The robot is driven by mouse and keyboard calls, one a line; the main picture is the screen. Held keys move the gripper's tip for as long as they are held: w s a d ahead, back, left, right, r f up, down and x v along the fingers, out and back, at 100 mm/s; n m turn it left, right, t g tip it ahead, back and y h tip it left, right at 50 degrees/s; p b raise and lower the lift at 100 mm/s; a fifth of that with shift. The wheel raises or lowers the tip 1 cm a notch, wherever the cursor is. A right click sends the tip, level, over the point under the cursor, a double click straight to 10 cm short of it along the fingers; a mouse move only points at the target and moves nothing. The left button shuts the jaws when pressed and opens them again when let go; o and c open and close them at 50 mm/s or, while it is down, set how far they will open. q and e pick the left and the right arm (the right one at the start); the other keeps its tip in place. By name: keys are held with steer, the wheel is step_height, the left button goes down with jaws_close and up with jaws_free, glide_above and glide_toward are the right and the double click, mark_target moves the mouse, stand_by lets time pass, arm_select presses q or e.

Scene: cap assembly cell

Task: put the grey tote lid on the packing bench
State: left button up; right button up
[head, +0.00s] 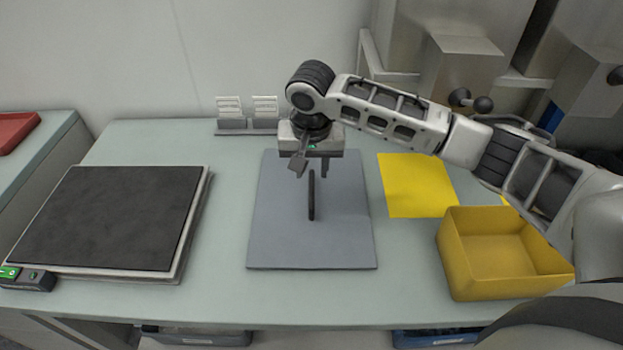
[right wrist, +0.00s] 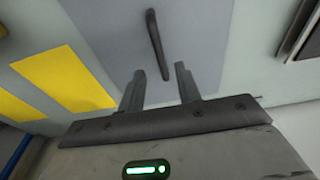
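The grey tote lid (head: 275,235) is a flat panel lying on the pale green bench (head: 225,290), with an upright dark bar handle (head: 311,197) at its middle. In the right wrist view the lid (right wrist: 110,30) and handle (right wrist: 156,42) show beyond the fingers. My right gripper (head: 311,170) is over the back part of the lid. My left gripper is not in view.
A dark-topped platform (head: 110,220) with a small green-lit box (head: 28,279) stands at the left. A yellow sheet (head: 418,185) and an open yellow bin (head: 485,280) are to the right. A small card rack (head: 247,127) stands at the back. Bare bench lies between platform and lid.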

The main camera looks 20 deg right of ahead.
mark_target(311, 194)
steer(key=shift+s+a+r, duration=0.1)
steer(key=shift+s+r, duration=0.1)
steer(key=shift+r, duration=0.95)
steer(key=shift+s+a+r, duration=0.1)
steer(key=shift+s+r, duration=0.05)
steer(key=shift+r, duration=0.95)
